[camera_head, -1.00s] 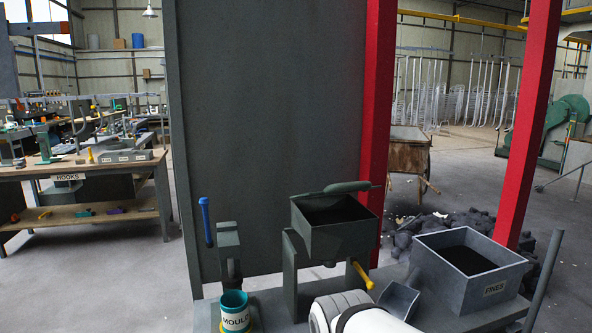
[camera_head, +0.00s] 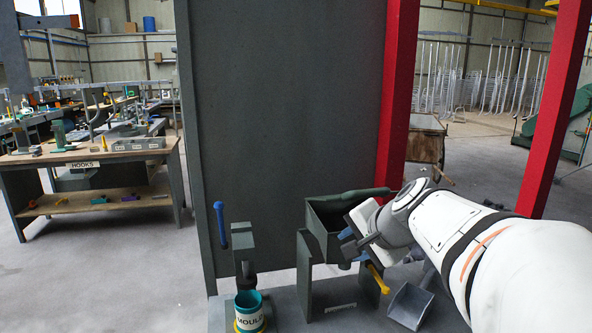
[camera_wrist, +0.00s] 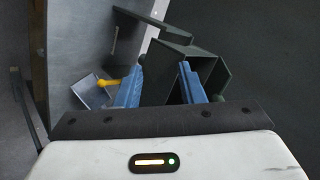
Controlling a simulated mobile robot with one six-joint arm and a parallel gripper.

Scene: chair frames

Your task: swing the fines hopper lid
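The dark green fines hopper (camera_head: 322,222) stands on its stand in the head view, its open top partly showing. Its green lid (camera_head: 358,194) lies along the back rim, off the opening, with an end reaching right. My gripper (camera_head: 347,243) is at the hopper's right front, hiding part of it. In the wrist view my gripper (camera_wrist: 163,65) has its two blue fingers apart with nothing held between them. The hopper (camera_wrist: 212,72) lies beyond the fingertips; contact cannot be told. A dark plate at its upper left may be the lid.
A yellow handle (camera_head: 377,278) sticks out below the hopper. A grey scoop (camera_head: 410,305) lies to its right. A blue-handled lever (camera_head: 221,225) and the MOULD cup (camera_head: 249,312) stand left. A red post (camera_head: 397,90) and dark panel (camera_head: 285,110) rise behind.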

